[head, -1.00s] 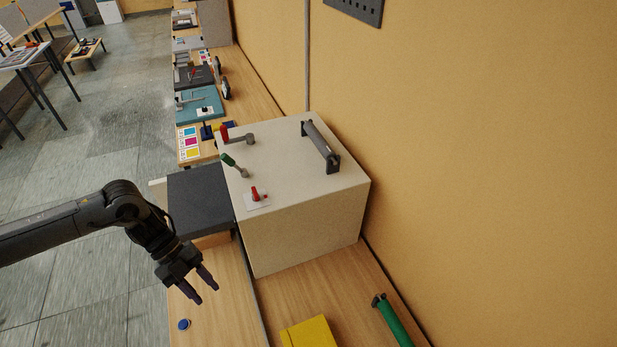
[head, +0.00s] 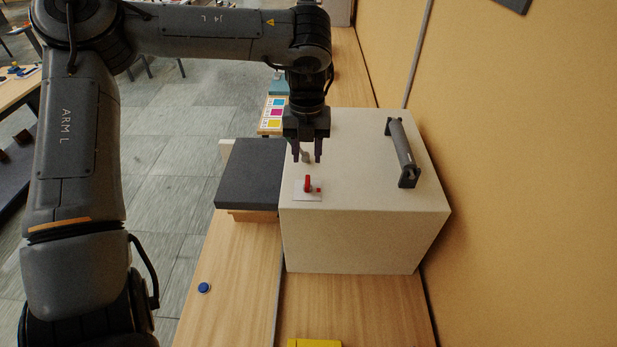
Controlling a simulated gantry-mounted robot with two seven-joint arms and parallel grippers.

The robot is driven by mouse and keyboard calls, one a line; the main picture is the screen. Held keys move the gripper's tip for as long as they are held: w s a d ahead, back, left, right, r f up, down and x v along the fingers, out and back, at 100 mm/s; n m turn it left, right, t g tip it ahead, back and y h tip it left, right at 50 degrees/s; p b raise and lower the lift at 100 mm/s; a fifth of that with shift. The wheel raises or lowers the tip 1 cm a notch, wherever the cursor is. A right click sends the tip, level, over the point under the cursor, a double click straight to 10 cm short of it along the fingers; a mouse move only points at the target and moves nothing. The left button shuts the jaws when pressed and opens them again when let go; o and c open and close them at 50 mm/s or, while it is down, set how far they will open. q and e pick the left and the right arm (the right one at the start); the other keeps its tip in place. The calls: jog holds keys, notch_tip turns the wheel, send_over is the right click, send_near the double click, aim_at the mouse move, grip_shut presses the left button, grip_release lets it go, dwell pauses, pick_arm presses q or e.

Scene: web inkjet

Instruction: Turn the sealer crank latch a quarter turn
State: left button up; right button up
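The cream box-shaped machine (head: 360,240) stands on the wooden bench and carries several small controls. A small red lever (head: 308,184) sits on a white plate (head: 307,196) near the top's front left corner. My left gripper (head: 307,158) points down over the box's left side, just behind the red lever, with its fingers apart. A small grey metal part (head: 306,156) shows between the fingertips; I cannot tell whether they touch it. The green-handled and red-handled cranks seen earlier are hidden behind my gripper and wrist. Which control is the crank latch is not marked. My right gripper is out of view.
A dark grey bar handle (head: 402,152) stands on the box's right side, near the yellow wall. A dark grey pad (head: 247,174) adjoins the box's left. A blue button (head: 204,287) is on the bench, and a yellow object (head: 314,343) lies at the front edge.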

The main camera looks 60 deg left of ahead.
aim_at(307, 181)
pick_arm(q)
notch_tip(307, 181, down, 8)
jog(key=shift+f+p, duration=0.25)
jog(key=shift+p, duration=0.1)
jog(key=shift+c, duration=0.4)
grip_shut()
